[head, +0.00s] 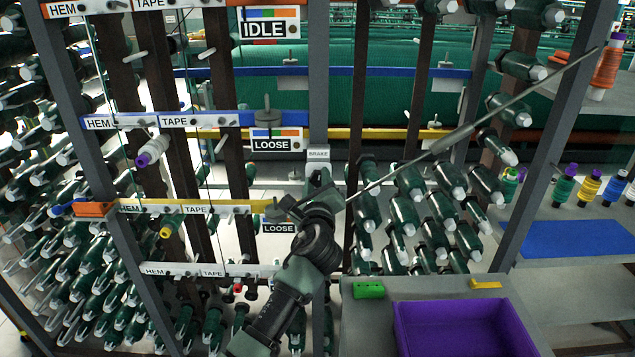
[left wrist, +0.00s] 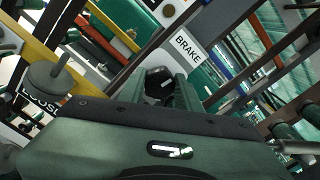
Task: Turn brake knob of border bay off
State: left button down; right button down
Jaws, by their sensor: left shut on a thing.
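The brake knob (left wrist: 158,84) is a small dark knob below the white BRAKE label (left wrist: 188,46) in the left wrist view. The label (head: 318,154) also shows on a grey upright post in the head view. My left gripper (head: 320,186) is at that post, just under the label, and is shut on the knob. In the head view my gripper hides the knob. Its turned position is hard to read. My right gripper is not in view.
LOOSE signs (head: 277,145) and an IDLE sign (head: 268,25) hang left of the post. A long grey rod (head: 450,140) slants across the right. Green bobbins fill the racks on both sides. A purple bin (head: 460,308) stands on the grey bench at lower right.

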pick_arm(q)
jog(key=shift+f, duration=0.1)
jog(key=c, duration=1)
grip_release()
jog(key=s, duration=0.7)
jog(key=shift+s+b, duration=0.4)
jog(key=shift+b, duration=0.05)
